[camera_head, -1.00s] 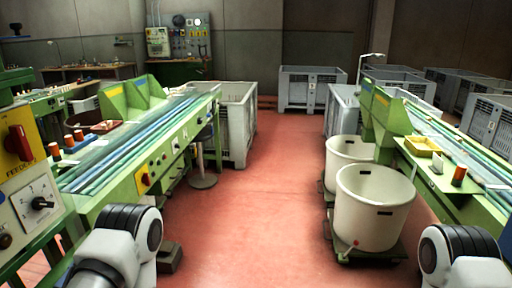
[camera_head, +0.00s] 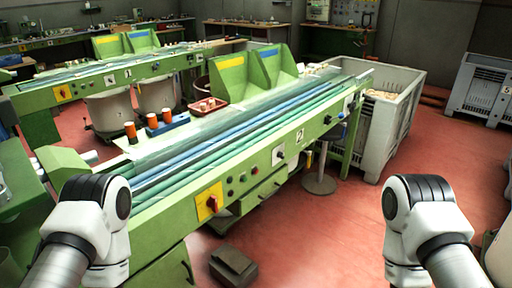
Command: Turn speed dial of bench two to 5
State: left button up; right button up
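A long green bench (camera_head: 165,225) with blue and green belts runs from lower left to upper right in the head view. Its front panel carries a red switch on a yellow plate (camera_head: 209,202), several small buttons (camera_head: 241,176), a white plate with a dark mark (camera_head: 278,156) and a dark knob (camera_head: 327,119). Neither gripper is in view.
Another green bench (camera_head: 35,102) stands behind at the left. A grey crate (camera_head: 398,125) and a stool (camera_head: 319,183) stand by the near bench's far end. A dark step (camera_head: 233,265) lies on the floor before it. Red floor (camera_head: 325,235) is open between my arms.

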aim_at(279, 155)
jog(key=i+l+u, duration=0.15)
jog(key=i+l, duration=0.3)
jog(key=l, duration=0.15)
jog(key=i+l, duration=0.35)
jog(key=l, duration=0.15)
jog(key=i+l, duration=0.3)
jog(key=l, duration=0.15)
